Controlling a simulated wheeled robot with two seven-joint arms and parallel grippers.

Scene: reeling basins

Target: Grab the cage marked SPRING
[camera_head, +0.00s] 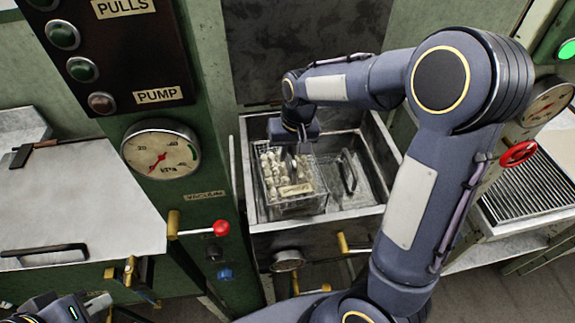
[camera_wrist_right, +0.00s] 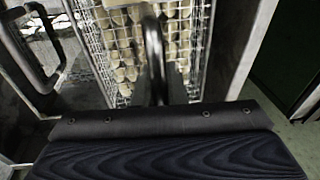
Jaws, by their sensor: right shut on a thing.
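A wire cage (camera_head: 308,207) full of pale cocoons sits in the left part of the metal basin (camera_head: 345,214). A cream tag (camera_head: 296,190) is on its front; the lettering is too small to read surely. My right gripper (camera_head: 296,146) reaches down over the cage's back and is shut on its handle. My left gripper (camera_head: 98,305) is at the lower left, partly cut off, away from the cage.
A second dark handle (camera_head: 348,172) stands in the basin right of the cage. A gauge (camera_head: 160,149) and a red-knobbed lever (camera_head: 220,228) are on the green post at left. A closed metal lid (camera_head: 80,200) lies further left. A slatted rack (camera_head: 535,185) is at right.

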